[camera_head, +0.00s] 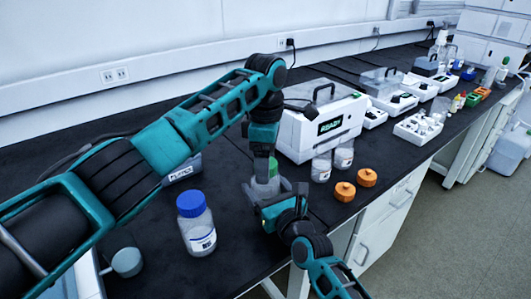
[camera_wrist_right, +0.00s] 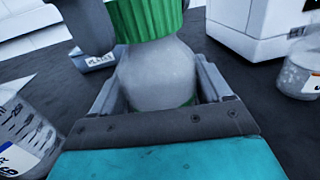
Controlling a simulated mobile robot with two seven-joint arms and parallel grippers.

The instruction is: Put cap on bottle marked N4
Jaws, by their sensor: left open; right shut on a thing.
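My right gripper (camera_head: 270,192) is shut on a bottle (camera_wrist_right: 155,75) with a green cap (camera_wrist_right: 148,18). The bottle's body fills the space between the fingers in the right wrist view, and no label shows on it. The cap sits at the top of the bottle; whether it is seated cannot be told. My left gripper (camera_head: 264,165) points down at the green cap and is open, with a dark finger beside the cap in the wrist view. Two uncapped clear bottles (camera_head: 321,167) (camera_head: 343,154) stand behind, near two orange caps (camera_head: 345,191) (camera_head: 367,177). No N4 mark is readable.
A blue-capped bottle (camera_head: 197,225) stands at the left front. A labelled box (camera_head: 183,170) lies behind my left arm. A white machine (camera_head: 322,128) reading READY stands behind the clear bottles. Trays and equipment continue right along the black bench (camera_head: 240,255).

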